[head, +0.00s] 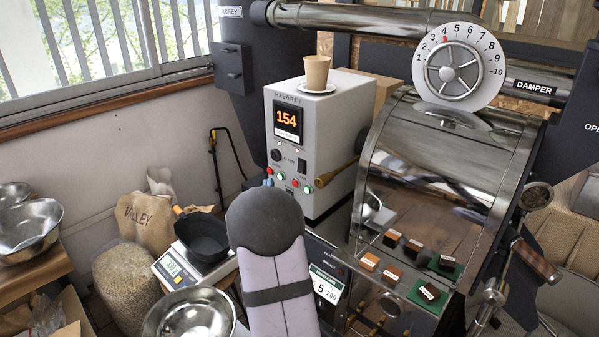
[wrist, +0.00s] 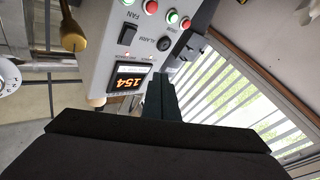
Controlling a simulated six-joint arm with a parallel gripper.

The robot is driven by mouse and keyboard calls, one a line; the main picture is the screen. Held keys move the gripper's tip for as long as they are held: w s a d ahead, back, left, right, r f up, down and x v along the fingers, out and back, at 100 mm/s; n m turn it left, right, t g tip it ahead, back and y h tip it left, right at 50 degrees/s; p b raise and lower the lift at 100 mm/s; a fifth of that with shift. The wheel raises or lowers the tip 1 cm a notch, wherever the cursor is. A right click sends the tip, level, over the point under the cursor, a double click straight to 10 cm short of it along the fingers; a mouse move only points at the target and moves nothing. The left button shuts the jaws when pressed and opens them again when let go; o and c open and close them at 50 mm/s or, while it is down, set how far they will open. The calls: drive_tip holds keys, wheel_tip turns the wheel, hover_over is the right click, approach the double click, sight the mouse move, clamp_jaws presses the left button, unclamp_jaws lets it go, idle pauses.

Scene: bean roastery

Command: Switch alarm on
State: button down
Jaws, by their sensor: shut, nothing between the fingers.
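The white control box (head: 319,125) shows an orange 154 on its display (head: 287,121). Below it are a round black knob (head: 276,154) and a black rocker switch (head: 302,165). In the wrist view the box appears upside down; the word ALARM stands between the knob (wrist: 164,44) and the rocker (wrist: 127,34), and FAN is by the rocker. The knob's setting cannot be read. My gripper (wrist: 160,80) is shut and empty, its fingertips near the box's display side, apparently clear of the knob. In the head view my arm hides most of the gripper.
Red and green buttons (wrist: 172,16) sit close to the knob. A paper cup (head: 317,71) stands on a saucer on the box. A brass handle (wrist: 73,36) projects beside it.

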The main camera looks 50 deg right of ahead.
idle(0.5)
drive_tip(key=d+f, duration=0.1)
drive_tip(key=d, duration=0.7)
drive_tip(key=shift+d+b, duration=0.4)
drive_tip(key=shift+d+f+b, duration=0.1)
drive_tip(key=shift+d+b, duration=0.5)
drive_tip(key=shift+d, duration=0.1)
idle(2.7)
drive_tip(key=shift+a, duration=0.15)
drive_tip(key=shift+a, duration=0.6)
drive_tip(key=shift+a, duration=0.1)
drive_tip(key=shift+a+r+b, duration=0.2)
drive_tip(key=shift+a+b, duration=0.05)
drive_tip(key=shift+a, duration=0.95)
drive_tip(key=shift+a+r+b, duration=0.2)
drive_tip(key=shift+a+b, duration=0.05)
drive_tip(key=shift+a, duration=0.95)
